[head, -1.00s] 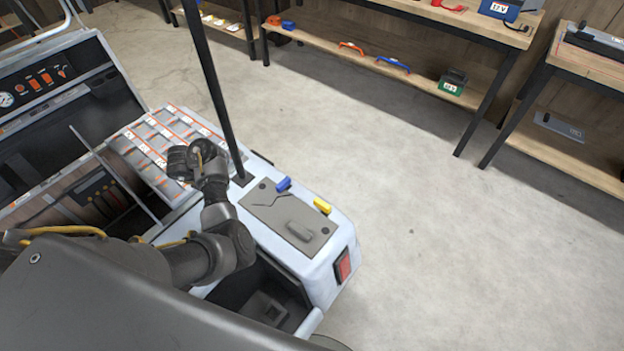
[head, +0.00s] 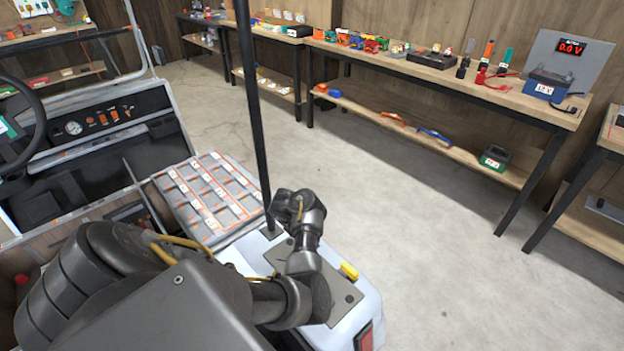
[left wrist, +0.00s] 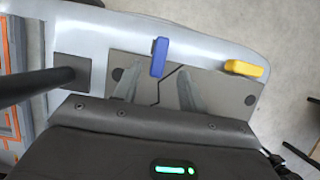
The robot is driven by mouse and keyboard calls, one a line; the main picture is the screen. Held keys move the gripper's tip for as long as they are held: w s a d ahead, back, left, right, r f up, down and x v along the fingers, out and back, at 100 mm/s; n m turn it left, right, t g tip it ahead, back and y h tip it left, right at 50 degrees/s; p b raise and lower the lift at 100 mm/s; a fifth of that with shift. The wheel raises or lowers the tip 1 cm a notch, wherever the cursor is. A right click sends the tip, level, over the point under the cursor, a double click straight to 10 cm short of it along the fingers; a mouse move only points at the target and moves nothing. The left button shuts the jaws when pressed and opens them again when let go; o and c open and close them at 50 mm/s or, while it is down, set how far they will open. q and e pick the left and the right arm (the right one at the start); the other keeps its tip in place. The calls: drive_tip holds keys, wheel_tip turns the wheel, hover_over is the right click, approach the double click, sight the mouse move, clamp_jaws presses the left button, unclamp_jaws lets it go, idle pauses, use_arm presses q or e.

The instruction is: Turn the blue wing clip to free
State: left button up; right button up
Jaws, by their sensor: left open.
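The blue wing clip (left wrist: 158,57) shows in the left wrist view at the edge of a grey plate (left wrist: 215,88) on the cart's pale body. Its long side runs roughly up and down the picture. My left gripper (left wrist: 158,68) is open, its two fingers apart on either side of the clip's line, with nothing held. I cannot tell whether either finger touches the clip. A yellow wing clip (left wrist: 244,68) sits at the plate's right; it also shows in the head view (head: 349,271). In the head view my left arm hides the blue clip. My right gripper is not in view.
A black post (left wrist: 30,88) rises from the cart beside the plate, close to my left wrist (head: 300,215). A compartmented tray (head: 205,195) lies left of the post. Workbenches (head: 440,75) line the wall; the floor (head: 430,230) between is clear.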

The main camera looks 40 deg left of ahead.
use_arm(q)
drive_tip(key=b+x, duration=0.2)
drive_tip(key=x, duration=0.3)
drive_tip(key=shift+s, duration=0.1)
drive_tip(key=shift+b+x, duration=0.4)
drive_tip(key=shift+x, duration=0.4)
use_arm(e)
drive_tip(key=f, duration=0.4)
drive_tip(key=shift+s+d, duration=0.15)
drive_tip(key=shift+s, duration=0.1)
use_arm(q)
drive_tip(key=shift+c, duration=0.9)
clamp_jaws()
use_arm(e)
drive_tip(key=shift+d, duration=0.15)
